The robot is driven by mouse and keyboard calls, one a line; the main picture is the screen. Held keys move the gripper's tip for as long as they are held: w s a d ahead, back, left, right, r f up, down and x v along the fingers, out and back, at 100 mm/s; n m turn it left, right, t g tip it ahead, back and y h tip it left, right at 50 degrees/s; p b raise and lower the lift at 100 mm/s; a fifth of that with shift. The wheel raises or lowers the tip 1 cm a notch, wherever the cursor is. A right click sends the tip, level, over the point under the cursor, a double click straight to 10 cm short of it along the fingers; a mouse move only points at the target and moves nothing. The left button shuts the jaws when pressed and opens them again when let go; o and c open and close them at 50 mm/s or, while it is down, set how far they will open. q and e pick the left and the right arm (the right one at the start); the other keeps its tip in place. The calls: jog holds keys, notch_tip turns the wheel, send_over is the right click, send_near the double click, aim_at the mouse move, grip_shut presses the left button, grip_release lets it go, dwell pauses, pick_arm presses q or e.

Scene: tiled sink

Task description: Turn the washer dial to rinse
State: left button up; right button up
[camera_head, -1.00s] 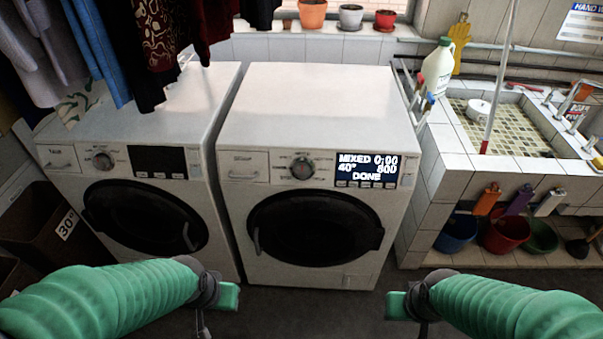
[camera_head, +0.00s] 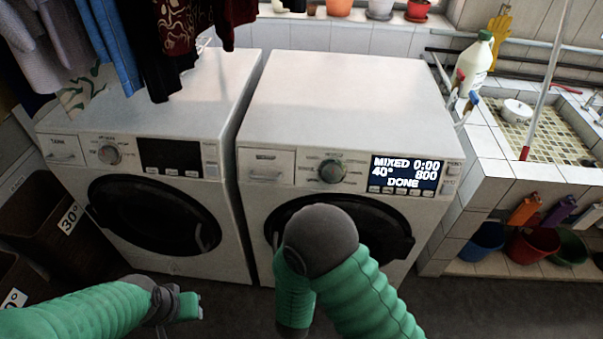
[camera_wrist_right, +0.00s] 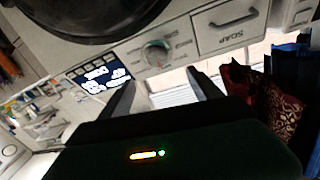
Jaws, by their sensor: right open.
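The right washer (camera_head: 345,100) has a round dial (camera_head: 331,171) between its drawer and a lit display (camera_head: 404,174) reading MIXED 40°, 0:00, 800, DONE. In the right wrist view the dial (camera_wrist_right: 155,55) appears beyond the fingertips, between the SOAP drawer (camera_wrist_right: 228,25) and the display (camera_wrist_right: 100,76). My right gripper (camera_wrist_right: 163,92) is open and empty, apart from the dial. In the head view my bent right arm stands before the washer door and its gripper is hidden. My left gripper (camera_head: 186,306) is low before the left washer; its fingers are unclear.
A second washer (camera_head: 150,100) stands at the left with its own dial (camera_head: 109,154). Clothes (camera_head: 150,40) hang above it. A tiled sink (camera_head: 480,150) with a white jug (camera_head: 473,65) is at the right. Dark baskets (camera_head: 45,205) stand at the far left.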

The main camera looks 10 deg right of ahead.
send_near(332, 176)
jog(key=p+x, duration=0.1)
jog(key=x, duration=0.7)
jog(key=shift+w, duration=0.25)
jog(key=shift+w+d, duration=0.3)
jog(key=shift+d, duration=0.05)
jog(key=shift+a, duration=0.3)
jog(key=c, duration=0.7)
jog(key=shift+d, duration=0.1)
jog(key=c, duration=0.7)
pick_arm(q)
jog(key=shift+s+d+r, duration=0.1)
jog(key=shift+d+r, duration=0.45)
jog(key=shift+r, duration=0.1)
pick_arm(e)
jog(key=shift+o, duration=0.2)
